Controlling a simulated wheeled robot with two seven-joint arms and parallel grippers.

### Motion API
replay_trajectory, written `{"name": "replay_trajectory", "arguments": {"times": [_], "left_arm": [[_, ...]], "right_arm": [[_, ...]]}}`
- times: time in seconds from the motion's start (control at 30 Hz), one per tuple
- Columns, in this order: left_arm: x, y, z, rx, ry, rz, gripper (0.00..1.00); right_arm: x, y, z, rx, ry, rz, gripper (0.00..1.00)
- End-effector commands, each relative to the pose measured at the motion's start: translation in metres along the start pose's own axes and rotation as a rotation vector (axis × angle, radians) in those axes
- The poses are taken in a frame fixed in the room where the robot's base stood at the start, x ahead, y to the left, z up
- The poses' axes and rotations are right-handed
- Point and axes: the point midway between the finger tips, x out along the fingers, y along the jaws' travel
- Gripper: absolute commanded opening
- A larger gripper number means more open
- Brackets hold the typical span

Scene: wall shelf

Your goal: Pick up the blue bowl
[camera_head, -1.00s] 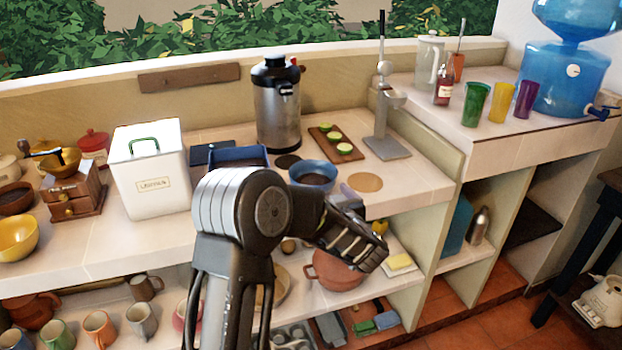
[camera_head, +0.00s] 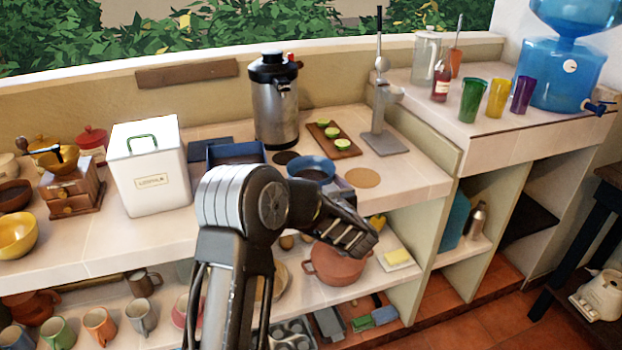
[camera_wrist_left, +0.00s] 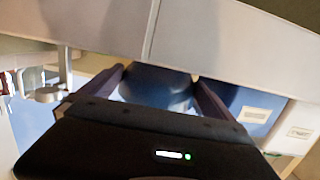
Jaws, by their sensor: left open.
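The blue bowl (camera_head: 312,170) sits on the tiled counter, between the metal dispenser and the round tan mat. My left arm reaches in front of it and hides its near lower part. In the left wrist view the bowl (camera_wrist_left: 158,88) lies between the two open fingers of my left gripper (camera_wrist_left: 159,76), partly hidden by the gripper body. I cannot tell whether the fingers touch it. In the head view the fingers are mostly hidden by my own wrist. My right gripper is not in view.
A dark blue tray (camera_head: 236,154) and a white canister (camera_head: 150,168) stand left of the bowl. The dispenser (camera_head: 275,105) is behind it. A board with cut limes (camera_head: 333,139) and a press (camera_head: 382,135) stand to the right. The counter's front edge lies under my arm.

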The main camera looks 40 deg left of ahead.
Motion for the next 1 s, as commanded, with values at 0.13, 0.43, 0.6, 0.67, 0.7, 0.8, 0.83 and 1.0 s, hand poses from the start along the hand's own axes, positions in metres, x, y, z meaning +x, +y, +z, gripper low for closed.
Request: {"name": "replay_trajectory", "arguments": {"times": [0.13,0.43,0.6,0.67,0.7,0.8,0.83,1.0], "left_arm": [[0.021,-0.003,0.0,0.0,0.0,-0.003,1.0],[0.047,-0.002,0.001,0.0,0.0,0.0,1.0],[0.046,-0.002,0.002,0.0,0.0,-0.001,1.0],[0.046,-0.002,0.002,0.0,0.0,-0.001,1.0],[0.046,-0.002,0.002,0.0,0.0,-0.001,1.0],[0.046,-0.002,0.002,0.0,0.0,-0.001,1.0],[0.046,-0.002,0.002,0.0,0.0,-0.001,1.0],[0.046,-0.002,0.002,0.0,0.0,-0.001,0.97]], "right_arm": [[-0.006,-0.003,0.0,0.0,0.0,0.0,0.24],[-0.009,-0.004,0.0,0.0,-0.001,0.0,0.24],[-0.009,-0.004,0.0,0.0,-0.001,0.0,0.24],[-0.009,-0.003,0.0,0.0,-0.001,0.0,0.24],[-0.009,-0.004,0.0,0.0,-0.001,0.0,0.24],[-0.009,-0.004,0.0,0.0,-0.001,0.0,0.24],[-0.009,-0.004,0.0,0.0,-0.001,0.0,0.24],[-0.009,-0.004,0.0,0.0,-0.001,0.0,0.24]]}}
